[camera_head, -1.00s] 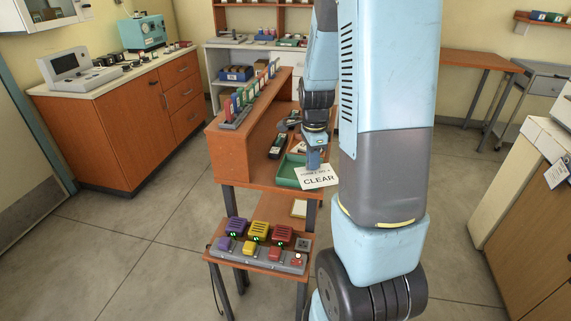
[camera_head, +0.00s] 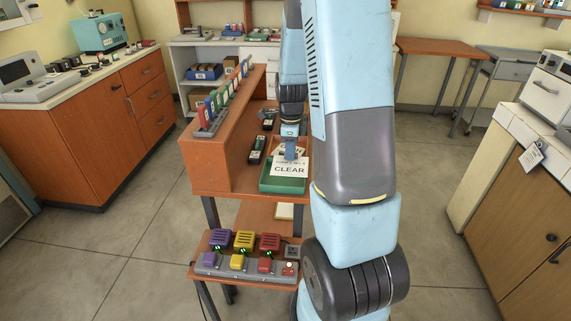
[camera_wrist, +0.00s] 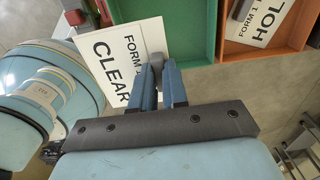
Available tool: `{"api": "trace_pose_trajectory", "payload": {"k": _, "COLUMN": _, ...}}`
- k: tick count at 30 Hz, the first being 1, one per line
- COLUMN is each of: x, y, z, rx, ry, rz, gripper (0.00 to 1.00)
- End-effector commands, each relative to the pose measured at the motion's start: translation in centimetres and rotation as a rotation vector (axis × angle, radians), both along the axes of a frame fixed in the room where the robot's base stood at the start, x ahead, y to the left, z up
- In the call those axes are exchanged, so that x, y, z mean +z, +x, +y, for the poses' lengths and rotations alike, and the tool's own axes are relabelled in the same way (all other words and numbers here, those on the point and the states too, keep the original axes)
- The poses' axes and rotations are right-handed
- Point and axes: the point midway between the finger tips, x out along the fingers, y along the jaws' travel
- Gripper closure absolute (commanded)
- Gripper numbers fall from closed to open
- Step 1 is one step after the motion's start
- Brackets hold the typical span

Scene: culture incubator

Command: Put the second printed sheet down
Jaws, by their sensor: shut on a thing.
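A white printed sheet reading CLEAR (camera_head: 290,168) is in my gripper (camera_head: 291,155). In the head view it overlaps the green tray (camera_head: 283,187) on the wooden desk; I cannot tell whether it touches the tray. In the wrist view, the sheet (camera_wrist: 112,55) extends left of my gripper (camera_wrist: 158,68), whose blue fingers are close together at its edge. The green tray's inside (camera_wrist: 185,32) shows beyond the fingertips. Another printed sheet, reading FORM 1 and HOL (camera_wrist: 262,20), lies in the orange-walled compartment beside the green tray.
Coloured upright binders (camera_head: 222,97) line the raised shelf left of the tray. A dark handheld item (camera_head: 257,150) lies between shelf and tray. A low stand holds a panel of coloured buttons (camera_head: 240,263) in front. My arm hides the desk's right side.

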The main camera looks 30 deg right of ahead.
Motion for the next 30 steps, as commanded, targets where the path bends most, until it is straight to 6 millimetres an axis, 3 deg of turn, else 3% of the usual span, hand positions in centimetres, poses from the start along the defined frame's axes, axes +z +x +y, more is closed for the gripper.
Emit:
{"api": "trace_pose_trajectory", "payload": {"k": 12, "x": -5.0, "y": 4.4, "z": -0.7, "rx": 0.000, "ry": 0.001, "rz": 0.001, "gripper": 1.00}}
{"api": "trace_pose_trajectory", "payload": {"k": 20, "x": -5.9, "y": 5.2, "z": -0.9, "rx": 0.001, "ry": 0.001, "rz": 0.001, "gripper": 1.00}}
{"api": "trace_pose_trajectory", "payload": {"k": 30, "x": -9.3, "y": 5.4, "z": -0.9, "rx": 0.000, "ry": 0.001, "rz": 0.002, "gripper": 1.00}}
